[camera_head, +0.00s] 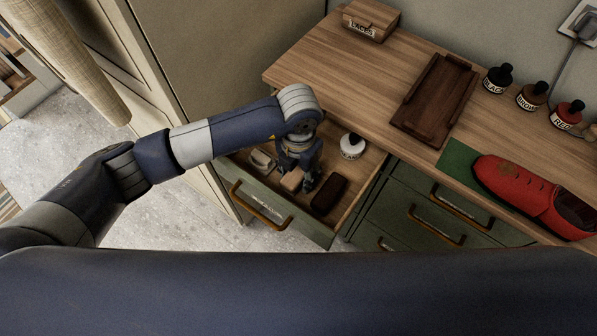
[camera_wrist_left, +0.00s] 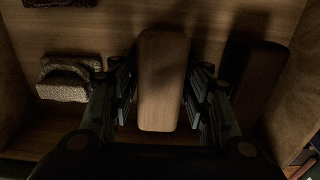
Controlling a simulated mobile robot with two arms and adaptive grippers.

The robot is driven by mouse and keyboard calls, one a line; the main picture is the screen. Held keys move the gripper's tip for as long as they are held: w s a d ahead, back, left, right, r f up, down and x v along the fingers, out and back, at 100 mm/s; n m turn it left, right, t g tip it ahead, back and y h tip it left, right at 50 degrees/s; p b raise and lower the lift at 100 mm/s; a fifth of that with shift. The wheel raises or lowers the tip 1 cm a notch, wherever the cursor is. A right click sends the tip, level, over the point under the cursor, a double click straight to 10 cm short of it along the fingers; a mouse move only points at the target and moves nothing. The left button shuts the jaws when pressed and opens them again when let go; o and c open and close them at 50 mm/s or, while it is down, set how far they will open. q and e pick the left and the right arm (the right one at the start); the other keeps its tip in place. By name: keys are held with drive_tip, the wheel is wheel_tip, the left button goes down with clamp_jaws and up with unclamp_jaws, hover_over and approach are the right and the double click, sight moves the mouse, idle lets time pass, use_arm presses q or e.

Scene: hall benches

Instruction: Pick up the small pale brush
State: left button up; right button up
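The small pale brush (camera_wrist_left: 162,80) is a plain light wooden block with rounded ends, in the middle of the left wrist view. In the head view the pale brush (camera_head: 292,180) lies in the open drawer (camera_head: 345,205), just under my left gripper (camera_head: 300,170). My left gripper (camera_wrist_left: 163,95) points down with one finger on each side of the brush. The fingers are close to its sides, with narrow dark gaps seeming to show, so they look open around it. The brush's underside is hidden. My right gripper is not in view.
A dark brush (camera_head: 329,194) lies right of the pale one, and a light fuzzy item (camera_head: 262,160) lies left. A white jar (camera_head: 352,146) stands behind in the drawer. The bench top above holds a dark tray (camera_head: 435,98), several bottles and a red shoe (camera_head: 530,192).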

sight(299, 170)
use_arm(q)
drive_tip(key=c, duration=0.5)
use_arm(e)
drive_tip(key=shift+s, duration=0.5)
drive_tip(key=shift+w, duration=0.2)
use_arm(q)
drive_tip(key=shift+w+r, duration=0.1)
drive_tip(key=shift+r, duration=0.25)
wheel_tip(299, 170, up, 9)
drive_tip(key=shift+r+b, duration=0.1)
drive_tip(key=shift+b, duration=0.6)
drive_tip(key=shift+r, duration=0.1)
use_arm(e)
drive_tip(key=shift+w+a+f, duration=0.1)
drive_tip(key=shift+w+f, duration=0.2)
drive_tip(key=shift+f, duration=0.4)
use_arm(q)
drive_tip(key=shift+o, duration=1.4)
drive_tip(key=shift+c, duration=0.8)
